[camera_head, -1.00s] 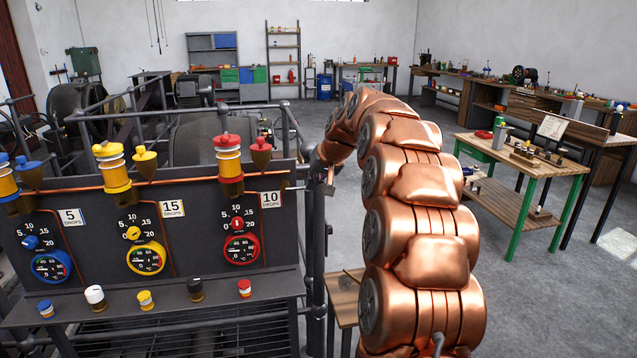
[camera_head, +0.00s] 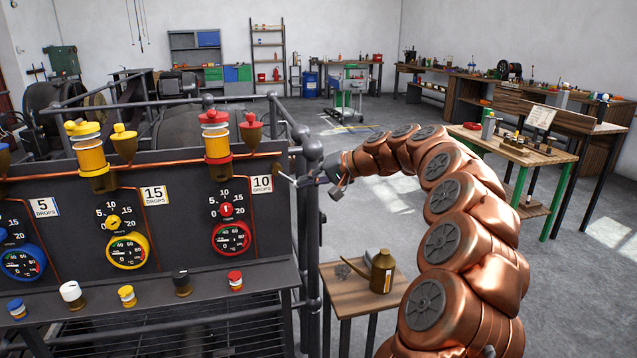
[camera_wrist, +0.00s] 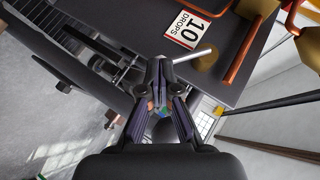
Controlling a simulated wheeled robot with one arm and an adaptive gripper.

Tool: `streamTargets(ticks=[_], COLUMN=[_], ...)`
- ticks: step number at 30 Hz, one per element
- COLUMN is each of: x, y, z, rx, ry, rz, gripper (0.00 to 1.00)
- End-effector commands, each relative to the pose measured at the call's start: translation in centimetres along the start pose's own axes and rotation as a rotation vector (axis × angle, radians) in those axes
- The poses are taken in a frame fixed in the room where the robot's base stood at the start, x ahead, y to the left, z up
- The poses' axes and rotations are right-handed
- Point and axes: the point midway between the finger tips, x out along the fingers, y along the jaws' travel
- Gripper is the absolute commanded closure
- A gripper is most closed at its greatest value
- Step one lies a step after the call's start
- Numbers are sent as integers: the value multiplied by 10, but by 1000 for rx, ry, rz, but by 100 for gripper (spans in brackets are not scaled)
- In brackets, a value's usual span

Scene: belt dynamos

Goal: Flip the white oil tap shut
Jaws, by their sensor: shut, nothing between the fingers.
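The oil tap at the panel's right end has a brass body (camera_head: 278,168) with a thin white lever (camera_head: 287,177) sloping down and right. In the wrist view the white lever (camera_wrist: 192,55) runs from the round brass body (camera_wrist: 207,57) toward my fingertips. My gripper (camera_wrist: 161,66) is shut and empty. Its tips are at the free end of the lever; I cannot tell whether they touch it. In the head view my gripper (camera_head: 300,182) is just right of the tap, small and partly dark against the post.
A dark panel (camera_head: 180,205) carries red and yellow oilers, dials and drop labels. Several coloured caps, including a white one (camera_head: 71,293), stand on its ledge. A dark post (camera_head: 313,152) and rails stand close by. A small table (camera_head: 345,292) holds a brass oil can (camera_head: 382,272).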

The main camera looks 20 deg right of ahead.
Motion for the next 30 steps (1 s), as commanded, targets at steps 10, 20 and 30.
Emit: streamTargets(ticks=[10,20,30], x=[17,30,32], y=[14,18,17], z=[11,20,21], rx=[156,186,185], ry=[0,1,2], rz=[-238,-283,-281], gripper=[100,100,100])
